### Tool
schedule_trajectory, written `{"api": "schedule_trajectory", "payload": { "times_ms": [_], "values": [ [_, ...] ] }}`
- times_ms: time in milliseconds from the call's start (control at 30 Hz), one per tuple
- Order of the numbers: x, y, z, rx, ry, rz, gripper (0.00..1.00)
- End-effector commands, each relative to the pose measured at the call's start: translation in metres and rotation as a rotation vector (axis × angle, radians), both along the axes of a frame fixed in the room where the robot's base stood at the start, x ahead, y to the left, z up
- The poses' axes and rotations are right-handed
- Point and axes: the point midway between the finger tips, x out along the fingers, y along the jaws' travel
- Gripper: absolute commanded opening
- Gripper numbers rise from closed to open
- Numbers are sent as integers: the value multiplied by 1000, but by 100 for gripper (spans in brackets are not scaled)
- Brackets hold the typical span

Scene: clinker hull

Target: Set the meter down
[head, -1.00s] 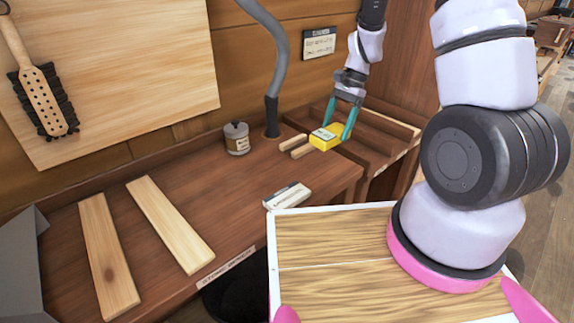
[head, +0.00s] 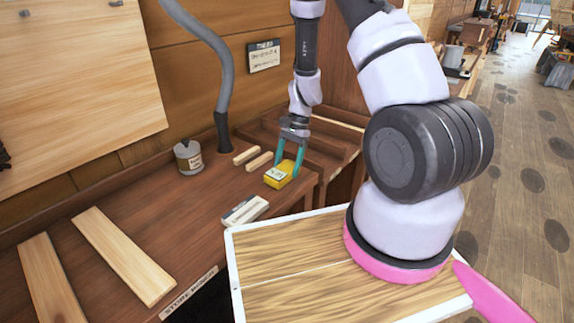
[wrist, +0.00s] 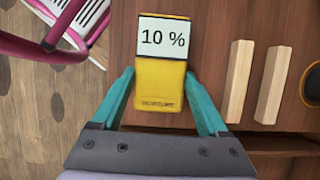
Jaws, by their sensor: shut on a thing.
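The yellow meter (head: 280,174) is between the teal fingers of my gripper (head: 290,158), at the right end of the wooden bench in the head view. In the wrist view the meter (wrist: 162,80) shows "10 %" on its pale screen, and the gripper's fingers (wrist: 163,105) are shut on its lower sides. The meter is low over the bench top. I cannot tell whether its underside touches the wood.
Two small wood strips (wrist: 256,83) lie beside the meter. A lidded tin (head: 189,157), a grey hose (head: 215,80) and a pale block-like object (head: 245,210) are nearby. Two long boards (head: 122,255) lie at the left. Bare bench (head: 185,215) lies between.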

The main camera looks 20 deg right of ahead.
Motion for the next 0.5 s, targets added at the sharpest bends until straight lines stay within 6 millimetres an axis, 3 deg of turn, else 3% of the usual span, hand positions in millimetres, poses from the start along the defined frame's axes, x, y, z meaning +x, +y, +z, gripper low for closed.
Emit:
{"api": "schedule_trajectory", "payload": {
  "times_ms": [100,133,167,200,500],
  "values": [
    [0,0,-3,0,2,-1,11],
    [0,0,-3,-1,1,0,85],
    [0,0,-3,-1,1,0,96],
    [0,0,-3,-1,1,0,100],
    [0,0,2,0,-1,0,100]
  ]
}}
